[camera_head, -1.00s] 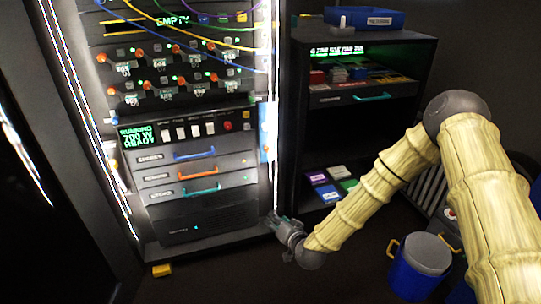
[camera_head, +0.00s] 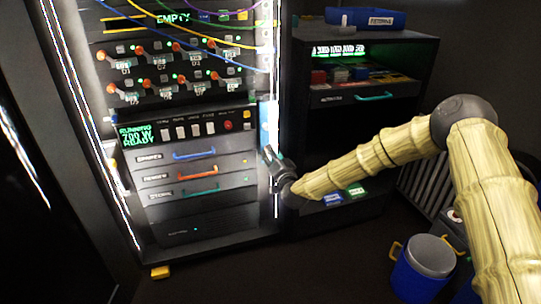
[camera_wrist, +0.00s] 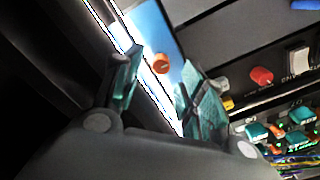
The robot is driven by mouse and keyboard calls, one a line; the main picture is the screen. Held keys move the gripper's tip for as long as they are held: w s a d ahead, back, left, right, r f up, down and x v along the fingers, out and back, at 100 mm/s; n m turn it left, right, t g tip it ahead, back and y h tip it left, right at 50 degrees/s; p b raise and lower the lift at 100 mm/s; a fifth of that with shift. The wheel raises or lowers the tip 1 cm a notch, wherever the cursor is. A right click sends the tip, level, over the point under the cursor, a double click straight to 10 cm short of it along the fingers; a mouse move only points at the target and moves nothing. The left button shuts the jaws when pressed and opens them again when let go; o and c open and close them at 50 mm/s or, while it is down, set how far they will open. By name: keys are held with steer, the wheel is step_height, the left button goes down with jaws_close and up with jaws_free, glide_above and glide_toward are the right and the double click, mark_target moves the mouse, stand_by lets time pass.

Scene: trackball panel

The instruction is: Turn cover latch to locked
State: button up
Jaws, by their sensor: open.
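A light blue panel (camera_head: 268,122) is on the right edge of the rack front, and it also shows in the wrist view (camera_wrist: 150,27). A round orange knob (camera_wrist: 160,63) sits on this panel in the wrist view; it may be the cover latch, but its setting cannot be read. My gripper (camera_head: 269,154) is just below the panel in the head view. In the wrist view my open gripper (camera_wrist: 161,80) has its two teal-padded fingers spread on either side of the knob's line of sight. Nothing is between the pads, and the knob appears beyond the fingertips.
The rack's control strip has a red button (camera_head: 228,125) and white switches (camera_head: 195,130). Drawers with coloured handles (camera_head: 195,153) lie below. A dark shelf unit (camera_head: 410,100) stands to the right, with a blue bin (camera_head: 405,272) on the floor. A bright strip runs along the rack edge.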

steer(key=shift+x, duration=1.45)
jaws_close()
